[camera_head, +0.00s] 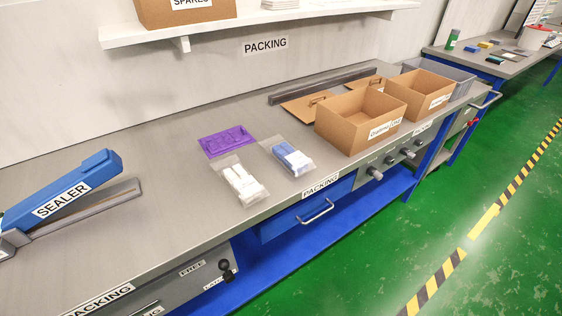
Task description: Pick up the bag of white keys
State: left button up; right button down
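The bag of white keys (242,183) is a clear bag with white pieces inside. It lies flat on the grey packing bench (160,215), near the front edge. A similar clear bag of blue pieces (291,158) lies just to its right, apart from it. Neither of my grippers shows in the head view.
A purple mat (227,141) lies behind the white bag. A blue sealer (65,195) stands at the left. Two open cardboard boxes (358,127) (424,98) and a grey bin (458,77) stand to the right. A shelf (250,21) hangs above. Bench between sealer and bag is clear.

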aim_at(244, 185)
jog(key=l+u, duration=0.35)
jog(key=l, duration=1.5)
